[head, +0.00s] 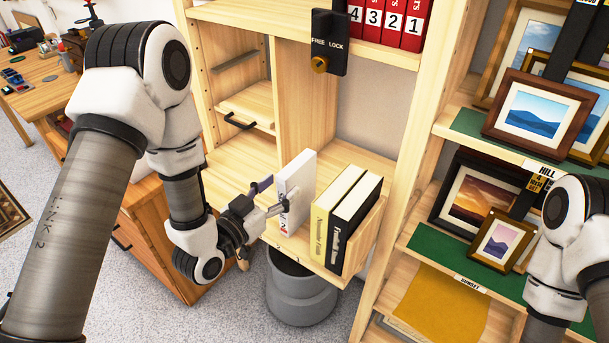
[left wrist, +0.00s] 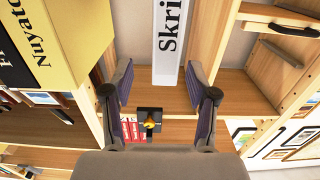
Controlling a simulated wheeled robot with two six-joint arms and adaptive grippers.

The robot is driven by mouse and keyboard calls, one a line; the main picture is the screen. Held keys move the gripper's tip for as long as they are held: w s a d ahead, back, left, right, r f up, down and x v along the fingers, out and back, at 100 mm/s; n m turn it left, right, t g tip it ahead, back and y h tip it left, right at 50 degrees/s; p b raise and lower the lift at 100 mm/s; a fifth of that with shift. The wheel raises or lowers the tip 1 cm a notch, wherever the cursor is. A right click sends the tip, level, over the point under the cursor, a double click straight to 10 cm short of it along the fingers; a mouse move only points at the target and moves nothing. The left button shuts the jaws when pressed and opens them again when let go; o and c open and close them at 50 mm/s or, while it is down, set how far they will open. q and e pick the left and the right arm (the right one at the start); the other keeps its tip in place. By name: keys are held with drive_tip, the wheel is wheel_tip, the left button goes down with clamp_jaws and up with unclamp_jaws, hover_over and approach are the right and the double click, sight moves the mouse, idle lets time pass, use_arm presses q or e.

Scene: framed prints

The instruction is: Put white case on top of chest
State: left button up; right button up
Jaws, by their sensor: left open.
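The white case (head: 297,187) stands upright on a wooden shelf, left of two books. Its printed spine (left wrist: 180,45) shows ahead of the fingers in the left wrist view, partly cut off by the frame. My left gripper (head: 268,196) is open at the case's near side. One fingertip overlaps the case's lower spine in the head view; I cannot tell whether it touches. In the left wrist view, the open fingers (left wrist: 160,72) have nothing between their pads. An orange-brown wooden chest (head: 160,245) with drawers stands lower left, its top mostly hidden by my left arm.
A cream book (head: 330,215) and a black book (head: 352,225) stand close right of the case. A grey bin (head: 300,295) is below the shelf. A black lock fitting (head: 328,45) hangs above. Framed prints (head: 541,117) fill shelves at right, near my right arm.

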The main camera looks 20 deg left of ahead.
sight(296, 164)
use_arm(q)
drive_tip(key=x, duration=0.2)
drive_tip(key=r+p+x, duration=0.1)
drive_tip(key=x, duration=0.1)
drive_tip(key=p+x, duration=0.1)
drive_tip(key=x, duration=0.2)
drive_tip(key=shift+w+a+r, duration=0.15)
drive_tip(key=shift+a+r, duration=0.1)
drive_tip(key=shift+r, duration=0.05)
drive_tip(key=shift+w+d, duration=0.1)
drive_tip(key=shift+w, duration=0.1)
clamp_jaws()
